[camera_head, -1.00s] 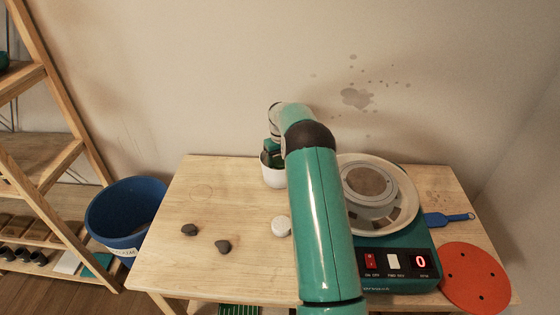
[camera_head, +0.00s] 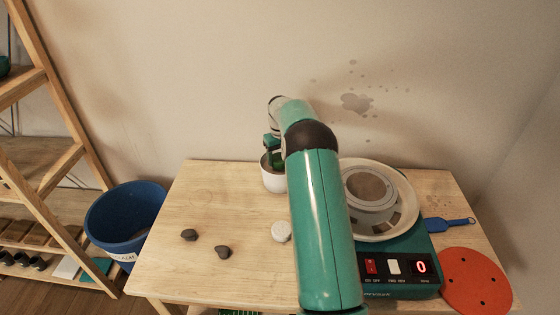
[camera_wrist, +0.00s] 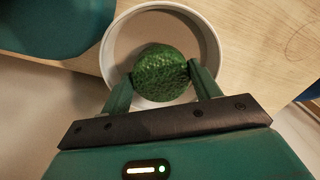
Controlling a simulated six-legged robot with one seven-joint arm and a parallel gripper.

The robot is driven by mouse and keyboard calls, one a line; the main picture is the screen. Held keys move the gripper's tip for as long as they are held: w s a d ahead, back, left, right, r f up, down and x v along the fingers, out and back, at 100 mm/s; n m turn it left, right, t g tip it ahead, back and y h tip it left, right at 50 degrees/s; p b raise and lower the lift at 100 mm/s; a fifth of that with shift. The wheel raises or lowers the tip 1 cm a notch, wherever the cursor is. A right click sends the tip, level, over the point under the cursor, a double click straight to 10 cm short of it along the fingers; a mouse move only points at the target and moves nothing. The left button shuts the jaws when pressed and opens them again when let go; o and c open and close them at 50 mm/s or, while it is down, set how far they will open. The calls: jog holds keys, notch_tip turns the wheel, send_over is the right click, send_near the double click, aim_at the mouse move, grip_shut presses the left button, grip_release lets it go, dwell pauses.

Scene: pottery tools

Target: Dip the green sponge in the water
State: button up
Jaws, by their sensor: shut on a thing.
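The green sponge (camera_wrist: 160,73) is round and textured. My gripper (camera_wrist: 161,78) is shut on it, with one finger on each side. In the wrist view the sponge lies over or inside the mouth of a white round pot (camera_wrist: 206,41), and its exact depth cannot be told. Some greyish-brown content shows inside the pot; whether it is water is not clear. In the head view the white pot (camera_head: 272,181) stands at the back of the wooden table, and my gripper (camera_head: 272,163) points down into its opening. My arm hides part of the pot.
A pottery wheel (camera_head: 402,262) stands right of my arm, with a blue tool (camera_head: 450,222) and an orange disc (camera_head: 477,281) beside it. Dark lumps (camera_head: 189,235) and a white lump (camera_head: 281,232) lie on the table (camera_head: 225,200). A blue bucket (camera_head: 122,225) stands left.

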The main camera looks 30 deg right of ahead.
jog(key=shift+r, duration=3.4)
